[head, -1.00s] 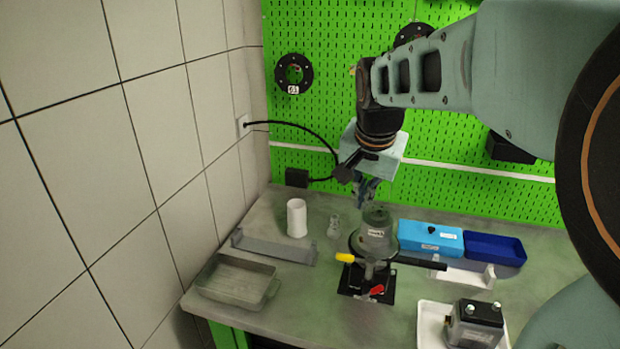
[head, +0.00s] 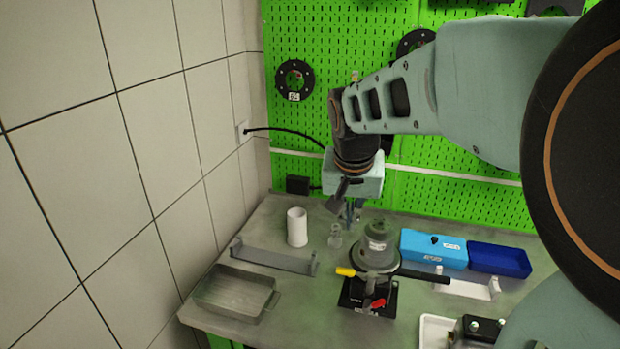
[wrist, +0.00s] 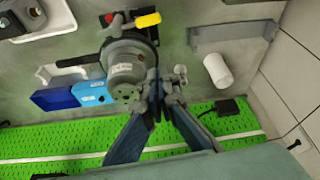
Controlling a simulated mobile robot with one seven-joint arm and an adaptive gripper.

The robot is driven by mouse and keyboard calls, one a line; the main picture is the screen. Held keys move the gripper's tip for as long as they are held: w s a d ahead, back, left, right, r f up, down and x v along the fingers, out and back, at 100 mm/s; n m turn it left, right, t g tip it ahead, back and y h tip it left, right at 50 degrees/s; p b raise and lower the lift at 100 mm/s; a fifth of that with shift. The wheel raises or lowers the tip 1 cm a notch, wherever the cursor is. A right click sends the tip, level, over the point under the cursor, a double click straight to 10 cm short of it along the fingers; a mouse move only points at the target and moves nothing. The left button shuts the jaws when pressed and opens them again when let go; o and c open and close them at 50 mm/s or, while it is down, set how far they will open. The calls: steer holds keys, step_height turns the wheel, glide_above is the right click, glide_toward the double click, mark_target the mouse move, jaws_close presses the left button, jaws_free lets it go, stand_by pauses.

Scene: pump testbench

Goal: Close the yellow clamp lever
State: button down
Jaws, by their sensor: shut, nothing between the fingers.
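The yellow clamp lever (head: 345,272) sticks out to the left of the black clamp base at the front of the grey pump (head: 376,247). In the wrist view its yellow tip (wrist: 148,20) is at the top, beyond the pump body (wrist: 125,68). A red handle (head: 378,303) sits lower on the same clamp. My gripper (head: 352,216) is behind the pump and slightly left of it, pointing down. In the wrist view my gripper (wrist: 155,88) has its blue fingers together and empty, beside the pump and apart from the yellow tip.
A small clear glass piece (head: 335,237) and a white cylinder (head: 297,227) stand left of the pump. A grey bracket (head: 273,257) and tray (head: 235,292) lie further left. Blue boxes (head: 434,248) stand to the right. A tiled wall bounds the left side.

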step_height(320, 180, down, 10)
steer(key=b, duration=0.6)
steer(key=shift+s+r, duration=0.15)
steer(key=shift+s, duration=0.15)
steer(key=shift+a, duration=0.1)
